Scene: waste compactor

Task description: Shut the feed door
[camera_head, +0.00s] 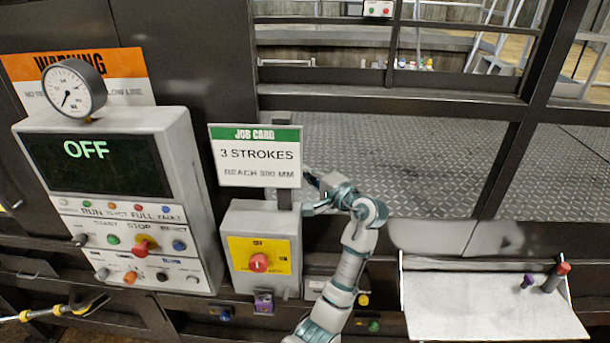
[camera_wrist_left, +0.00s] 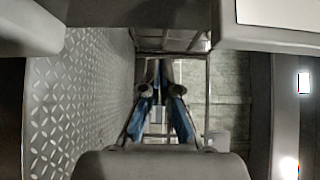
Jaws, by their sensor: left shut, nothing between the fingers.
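A dark barred frame (camera_head: 390,103) spans the opening above the diamond-plate floor (camera_head: 390,155) in the head view. I cannot tell for sure which part of it is the feed door. My left gripper (camera_head: 312,184) reaches up from the bottom middle and points left, just right of the job card; its tips are partly hidden and dark there. In the left wrist view my left gripper (camera_wrist_left: 160,76) is shut and empty, with its blue-sided fingers converging. The diamond plate also shows there on the left (camera_wrist_left: 75,105). My right gripper is not in view.
A control panel (camera_head: 165,160) reading OFF, with a gauge (camera_head: 73,88), stands at left. The job card (camera_head: 255,155) sits above a yellow-faced switch box (camera_head: 262,245). A pale shelf (camera_head: 470,305) at lower right holds a red-topped cylinder (camera_head: 556,277) and a small purple item (camera_head: 526,282).

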